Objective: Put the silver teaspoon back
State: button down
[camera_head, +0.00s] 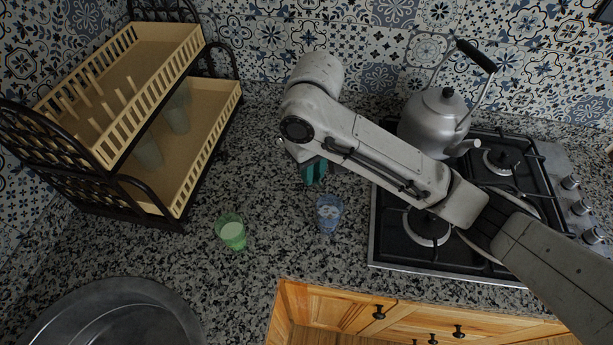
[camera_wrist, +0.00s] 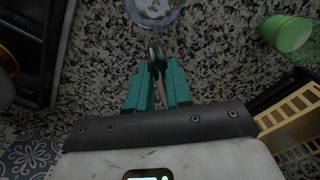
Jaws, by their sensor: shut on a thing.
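My gripper (camera_head: 314,173) is low over the speckled counter, left of the stove, with its teal fingers pointing down. In the wrist view my gripper (camera_wrist: 157,68) is shut on the silver teaspoon (camera_wrist: 153,48), a thin metallic piece between the fingertips. Most of the teaspoon is hidden by the fingers, and I cannot make it out in the head view. A clear bluish glass (camera_head: 329,213) stands just in front of the gripper. It also shows at the top of the wrist view (camera_wrist: 155,12), just beyond the fingertips.
A green cup (camera_head: 232,234) stands on the counter to the left. A two-tier dish rack (camera_head: 210,110) with glasses is at the back left. A kettle (camera_head: 435,120) stands on the gas stove (camera_head: 390,235) at right. A sink (camera_head: 105,325) is at front left.

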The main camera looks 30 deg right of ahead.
jog(key=w+f, duration=0.1)
jog(key=f, duration=0.1)
jog(key=w+f, duration=0.2)
jog(key=w+d+f, duration=0.1)
jog(key=w+f, duration=0.1)
jog(key=shift+b, duration=0.3)
jog(key=shift+f+p, duration=0.45)
jog(key=shift+f, duration=1.1)
jog(key=shift+f, duration=0.1)
jog(key=c, duration=1)
grip_release()
jog(key=shift+c, duration=0.2)
notch_tip(320, 180, up, 12)
jog(key=shift+b, duration=0.3)
